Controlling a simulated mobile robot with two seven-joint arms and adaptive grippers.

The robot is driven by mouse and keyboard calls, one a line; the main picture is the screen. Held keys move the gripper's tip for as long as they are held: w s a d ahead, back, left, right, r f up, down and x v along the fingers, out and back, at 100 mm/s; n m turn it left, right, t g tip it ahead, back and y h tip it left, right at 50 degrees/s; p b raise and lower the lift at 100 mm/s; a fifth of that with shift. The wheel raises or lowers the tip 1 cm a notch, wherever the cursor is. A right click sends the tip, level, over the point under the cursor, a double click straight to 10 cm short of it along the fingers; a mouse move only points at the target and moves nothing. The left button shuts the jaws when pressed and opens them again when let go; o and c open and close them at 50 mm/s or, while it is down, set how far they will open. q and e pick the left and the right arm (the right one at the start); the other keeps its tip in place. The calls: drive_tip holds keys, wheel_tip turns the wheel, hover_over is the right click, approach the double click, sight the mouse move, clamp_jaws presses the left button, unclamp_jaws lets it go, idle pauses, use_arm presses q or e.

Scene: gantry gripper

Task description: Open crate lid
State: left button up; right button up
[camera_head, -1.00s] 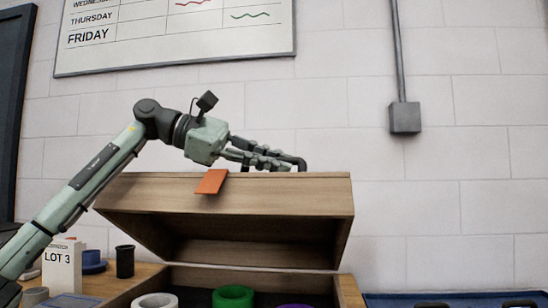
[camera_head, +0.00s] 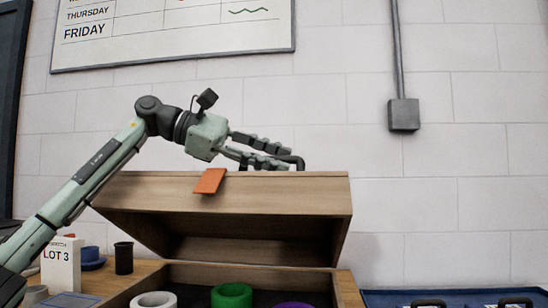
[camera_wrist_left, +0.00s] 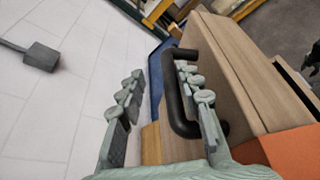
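The wooden crate lid (camera_head: 260,190) is tilted up on the crate (camera_head: 347,288), with its underside and the crate's inside showing. A black handle (camera_head: 299,161) is on the lid's upper face; it also shows in the left wrist view (camera_wrist_left: 173,97). My left gripper (camera_head: 289,158) is at the handle with its fingers spread. In the left wrist view its fingers (camera_wrist_left: 159,72) are apart, the right finger overlapping the handle's opening; I cannot tell whether it touches. An orange tab (camera_head: 209,181) hangs at the lid's edge.
White (camera_head: 153,300), green (camera_head: 232,296) and purple (camera_head: 294,305) rings show in the crate. A "LOT 3" card (camera_head: 60,263), a black cup (camera_head: 124,258) and blue dishes (camera_head: 91,258) stand left of it. A blue container (camera_head: 450,297) is at right. The wall is behind.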

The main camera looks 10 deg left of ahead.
use_arm(q)
drive_tip(key=v, duration=1.2)
idle(0.4)
